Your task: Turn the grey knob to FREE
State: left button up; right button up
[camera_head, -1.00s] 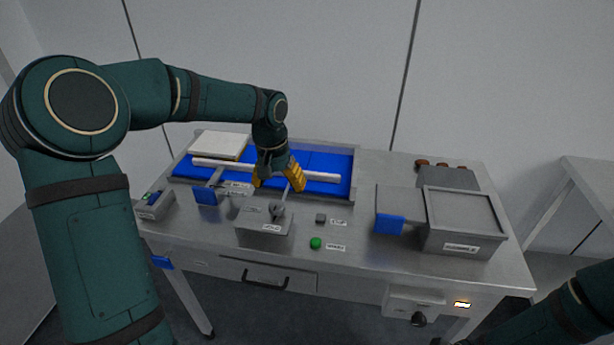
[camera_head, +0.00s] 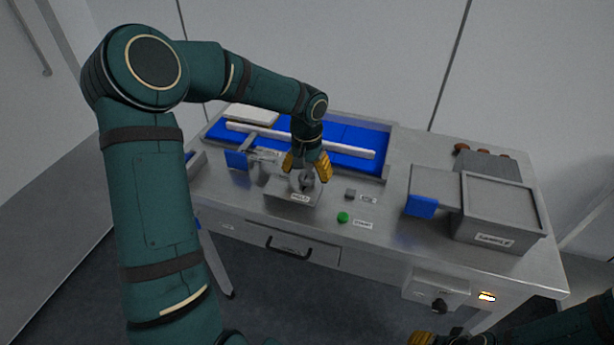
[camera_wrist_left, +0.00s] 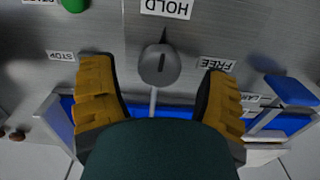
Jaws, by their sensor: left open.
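The grey knob (camera_head: 305,182) sits on a small grey box (camera_head: 285,203) at the front of the steel table. In the left wrist view, the round knob (camera_wrist_left: 160,66) has a dark pointer aimed at the HOLD label (camera_wrist_left: 166,8). The FREE label (camera_wrist_left: 216,64) lies right of the knob there. My left gripper (camera_head: 307,171) is open and over the knob. In its wrist view, the yellow fingers (camera_wrist_left: 158,76) stand on either side of the knob, apart from it. My right gripper (camera_head: 425,338) shows only partly at the bottom edge, its jaws unclear.
A green button (camera_head: 343,217) and a small dark grey button (camera_head: 350,194) are right of the knob box. A blue belt (camera_head: 352,158) with a white bar runs behind. A grey bin (camera_head: 497,210) with a blue-ended flap stands right. A drawer handle (camera_head: 288,248) is below.

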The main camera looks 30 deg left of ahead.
pick_arm(q)
jog(key=shift+f, duration=0.7)
jog(key=c, duration=1.2)
